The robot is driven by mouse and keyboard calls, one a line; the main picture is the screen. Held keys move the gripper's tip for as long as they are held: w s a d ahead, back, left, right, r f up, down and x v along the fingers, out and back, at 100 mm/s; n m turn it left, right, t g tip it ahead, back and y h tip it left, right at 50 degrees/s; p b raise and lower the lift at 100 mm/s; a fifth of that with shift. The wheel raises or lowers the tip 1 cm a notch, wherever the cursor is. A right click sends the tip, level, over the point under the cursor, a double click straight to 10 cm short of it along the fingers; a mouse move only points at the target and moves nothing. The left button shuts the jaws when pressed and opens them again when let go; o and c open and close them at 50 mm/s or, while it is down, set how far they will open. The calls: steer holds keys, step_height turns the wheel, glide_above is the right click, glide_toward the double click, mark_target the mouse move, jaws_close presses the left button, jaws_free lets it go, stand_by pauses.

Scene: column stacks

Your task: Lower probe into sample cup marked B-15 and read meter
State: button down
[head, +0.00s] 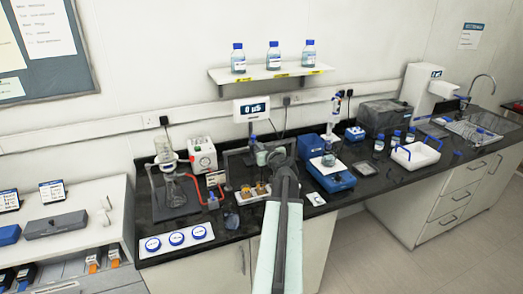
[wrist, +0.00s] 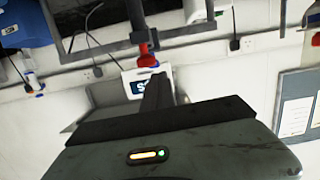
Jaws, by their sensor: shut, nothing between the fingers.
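The meter (head: 252,108) on the back wall reads "0 µS" in the head view. Its screen also shows upside down, partly covered, in the wrist view (wrist: 137,88). Two small cups with amber contents (head: 254,190) sit on a white holder on the dark bench; their labels are too small to read, so I cannot tell which is B-15. I cannot make out the probe for certain. My gripper (head: 277,158) is over the bench, right of the cups, shut and empty. It also shows in the wrist view (wrist: 158,85).
Blue-lidded dishes (head: 177,239) lie on a white tray at the front left. A blue balance-like device (head: 330,175) stands right of my arm. A glass flask stand (head: 172,180) is at left. Bottles stand on the wall shelf (head: 270,75).

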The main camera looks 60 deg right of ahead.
steer(key=shift+s+d+f, duration=0.2)
steer(key=shift+s+f, duration=0.2)
steer(key=shift+s, duration=0.15)
steer(key=shift+s, duration=0.15)
step_height(320, 180, down, 3)
steer(key=b, duration=0.3)
steer(key=shift+s+a, duration=0.1)
steer(key=shift+a, duration=0.05)
